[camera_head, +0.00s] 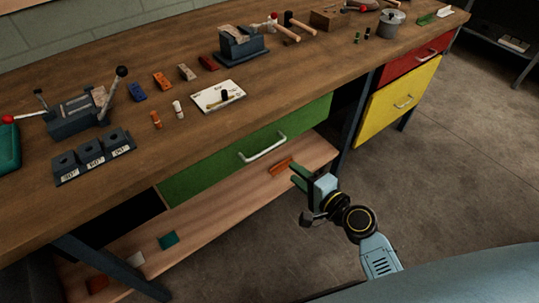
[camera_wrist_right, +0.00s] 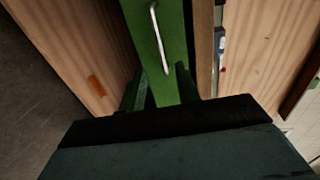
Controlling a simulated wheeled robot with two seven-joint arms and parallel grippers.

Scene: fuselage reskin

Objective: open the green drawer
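The green drawer (camera_head: 215,164) is under the front of the wooden workbench, and its front looks shut or nearly so. Its pale bar handle (camera_head: 263,147) is on the front, and the handle (camera_wrist_right: 160,38) also shows in the right wrist view. My right gripper (camera_head: 296,178) is in front of the drawer, below and right of the handle. In the right wrist view its two green fingers (camera_wrist_right: 161,86) are apart with nothing between them, pointing at the green front. The handle lies ahead of the fingertips, apart from them. My left gripper is not in view.
The workbench top (camera_head: 180,120) above carries blocks, a vise (camera_head: 240,42) and several tools. A lower shelf (camera_head: 215,215) runs below the drawer with an orange piece (camera_head: 279,166) near my gripper. A yellow drawer (camera_head: 400,102) is to the right. The floor in front is clear.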

